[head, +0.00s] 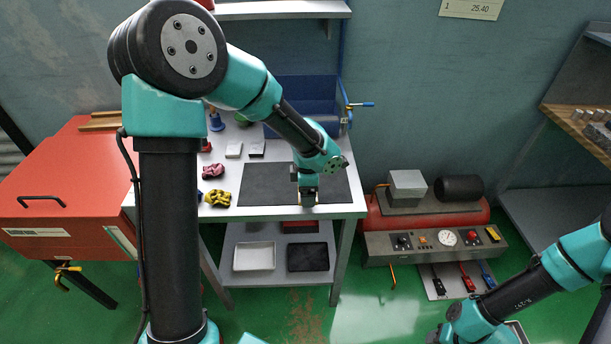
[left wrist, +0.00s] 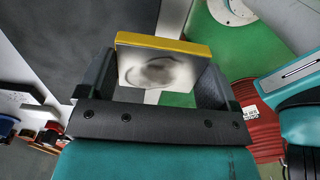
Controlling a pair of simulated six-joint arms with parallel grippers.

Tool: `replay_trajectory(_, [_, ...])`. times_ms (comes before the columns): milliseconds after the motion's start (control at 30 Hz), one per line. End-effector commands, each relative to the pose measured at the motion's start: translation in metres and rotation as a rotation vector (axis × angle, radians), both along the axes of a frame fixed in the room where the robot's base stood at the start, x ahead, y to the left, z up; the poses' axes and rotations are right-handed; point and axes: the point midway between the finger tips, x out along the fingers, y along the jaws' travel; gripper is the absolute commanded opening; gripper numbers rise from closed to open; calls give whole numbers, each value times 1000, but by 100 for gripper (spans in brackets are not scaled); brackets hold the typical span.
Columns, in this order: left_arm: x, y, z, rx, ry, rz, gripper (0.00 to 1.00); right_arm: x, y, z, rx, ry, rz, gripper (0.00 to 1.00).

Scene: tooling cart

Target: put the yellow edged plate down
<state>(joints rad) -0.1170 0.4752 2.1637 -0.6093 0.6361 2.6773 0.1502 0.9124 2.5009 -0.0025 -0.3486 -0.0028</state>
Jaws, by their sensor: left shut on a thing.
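The yellow edged plate (left wrist: 165,68) is a pale, square plate with a dark smudge on its face and a yellow edge along its top in the left wrist view. My left gripper (left wrist: 160,85) is shut on it, one finger on each side. In the head view, my left gripper (head: 308,192) is over the front right part of the cart top, by the dark mat (head: 262,186). The plate is mostly hidden there, and I cannot tell whether it touches the mat. My right arm is at the lower right, with its fingers out of view.
A blue bin (head: 300,95) stands behind. A white tray (head: 254,256) and a black tray (head: 308,257) sit on the lower shelf. The mat's left part is clear.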

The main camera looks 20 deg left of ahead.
Motion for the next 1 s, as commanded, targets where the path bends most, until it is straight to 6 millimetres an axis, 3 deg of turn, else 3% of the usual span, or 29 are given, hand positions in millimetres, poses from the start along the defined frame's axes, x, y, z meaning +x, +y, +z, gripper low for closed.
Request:
replay_trajectory(500, [88, 41, -9, 0, -1, 0, 42, 0, 0, 0, 0, 0, 0, 43])
replay_trajectory(1000, [96, 46, -12, 1, 0, -1, 42, 0, 0, 0, 0, 0, 0, 43])
